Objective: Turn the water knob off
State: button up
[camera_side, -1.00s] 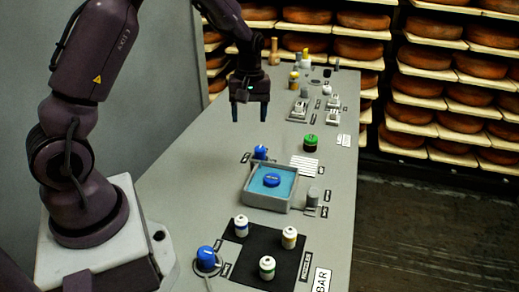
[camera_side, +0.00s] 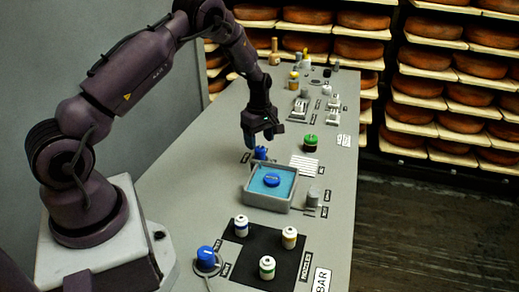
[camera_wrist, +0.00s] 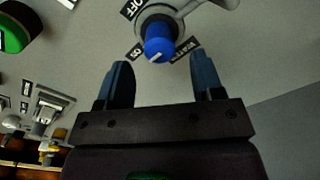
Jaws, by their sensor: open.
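A blue knob (camera_side: 261,152) stands on the grey counter behind the water basin in the side view, partly hidden by my gripper. In the wrist view the same blue knob (camera_wrist: 158,38) has a white mark on its end and sits on a grey pipe fitting. Small labels stand around it; one reads OFF (camera_wrist: 130,10), another seems to read WATER (camera_wrist: 183,53). My gripper (camera_side: 260,137) is open and empty, just above the knob. In the wrist view the knob lies between and just beyond the fingertips of my gripper (camera_wrist: 161,65), without visible contact.
The basin (camera_side: 250,198) holds blue water and a blue round piece (camera_side: 272,181). A green knob (camera_side: 310,143) is to the right. Another blue knob (camera_side: 206,257) and a black mat (camera_side: 240,262) with white bottles are at the front. Cheese shelves stand behind.

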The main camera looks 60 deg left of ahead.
aim_at(260, 147)
jog(key=shift+f, duration=2.05)
jog(key=c, duration=0.9)
